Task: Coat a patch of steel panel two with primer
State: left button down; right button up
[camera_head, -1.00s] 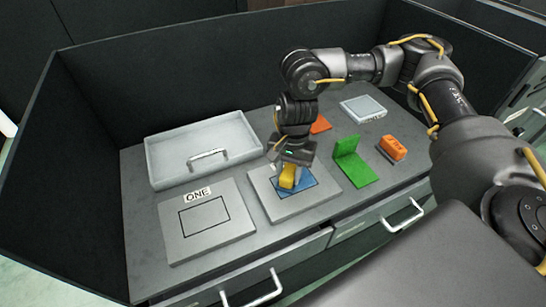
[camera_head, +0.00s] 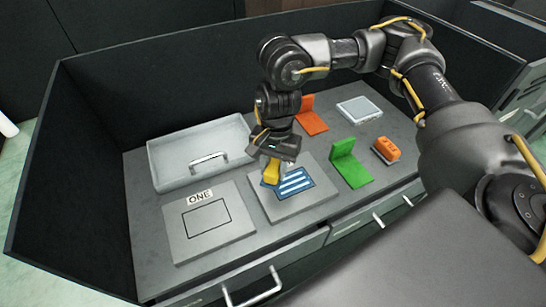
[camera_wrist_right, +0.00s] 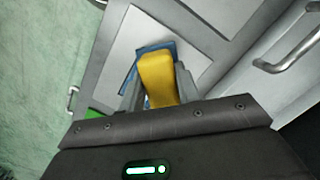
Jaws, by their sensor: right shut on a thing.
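Steel panel two (camera_head: 318,203) is a grey plate on the bench, right of the panel marked ONE (camera_head: 183,246). A blue patch (camera_head: 308,183) with several pale stripes lies on panel two. My right gripper (camera_head: 277,160) is shut on a yellow block-like tool (camera_head: 271,171), at the left part of the blue patch. In the right wrist view the yellow tool (camera_wrist_right: 157,80) sits between the fingers, with a blue edge (camera_wrist_right: 130,84) beside and behind it. I cannot tell whether the tool touches the panel. Panel two's label is mostly hidden. My left gripper is not in view.
A grey tray-like lid with a handle (camera_head: 168,180) lies at the back left. A green angled piece (camera_head: 352,170), an orange block (camera_head: 387,151), an orange-red angled piece (camera_head: 309,118) and a pale square box (camera_head: 359,108) stand to the right. Dark walls enclose the back and left.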

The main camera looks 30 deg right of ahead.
jog(key=shift+r+p, duration=0.7)
jog(key=shift+r, duration=0.6)
